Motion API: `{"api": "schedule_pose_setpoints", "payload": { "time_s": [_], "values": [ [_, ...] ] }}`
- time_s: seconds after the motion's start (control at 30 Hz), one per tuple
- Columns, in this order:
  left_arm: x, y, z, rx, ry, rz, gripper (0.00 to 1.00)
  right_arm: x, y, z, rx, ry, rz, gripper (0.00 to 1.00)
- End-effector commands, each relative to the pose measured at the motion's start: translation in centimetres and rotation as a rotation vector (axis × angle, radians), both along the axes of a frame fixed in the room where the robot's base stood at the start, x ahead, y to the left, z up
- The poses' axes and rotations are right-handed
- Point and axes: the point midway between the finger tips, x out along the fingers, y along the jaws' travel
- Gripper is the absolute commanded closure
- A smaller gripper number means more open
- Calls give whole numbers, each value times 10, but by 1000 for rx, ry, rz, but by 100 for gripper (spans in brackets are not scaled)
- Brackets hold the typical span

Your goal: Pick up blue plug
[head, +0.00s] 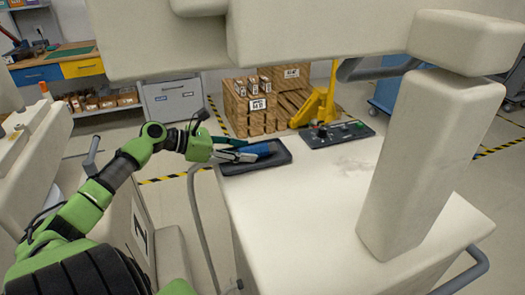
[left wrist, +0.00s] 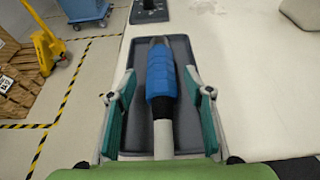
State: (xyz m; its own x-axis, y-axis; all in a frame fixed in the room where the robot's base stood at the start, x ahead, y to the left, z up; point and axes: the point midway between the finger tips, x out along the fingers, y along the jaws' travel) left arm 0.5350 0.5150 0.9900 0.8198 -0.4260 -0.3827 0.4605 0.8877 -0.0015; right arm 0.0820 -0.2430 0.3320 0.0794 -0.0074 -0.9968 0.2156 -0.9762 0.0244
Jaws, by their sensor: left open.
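The blue plug (head: 261,149) lies in a dark grey tray (head: 284,157) at the far left corner of the white cart top. In the left wrist view the plug (left wrist: 160,82) has a ribbed blue body, a grey tip at the far end and a pale cable or stem toward me. My left gripper (head: 240,149) is at the tray, and its two green-padded fingers (left wrist: 161,88) stand open on either side of the plug, with gaps between. My right gripper is not in view.
A dark control panel (head: 337,134) with knobs sits on the cart top (head: 310,210) right of the tray. A thick white post (head: 425,160) and an overhead cover (head: 300,35) bound the space. The middle of the top is clear.

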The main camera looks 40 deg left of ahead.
Motion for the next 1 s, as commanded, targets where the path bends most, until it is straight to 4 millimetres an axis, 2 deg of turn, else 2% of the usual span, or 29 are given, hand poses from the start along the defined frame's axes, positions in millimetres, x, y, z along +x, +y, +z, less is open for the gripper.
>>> {"api": "schedule_pose_setpoints", "payload": {
  "time_s": [0.27,0.47,0.63,1.0],
  "values": [
    [13,-7,-1,2,-1,-1,53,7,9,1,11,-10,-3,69],
    [35,-18,0,2,-2,0,53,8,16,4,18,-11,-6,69],
    [48,-25,-7,-2,-1,0,53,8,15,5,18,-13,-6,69],
    [52,-28,-11,0,0,1,53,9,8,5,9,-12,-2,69]
  ]
}}
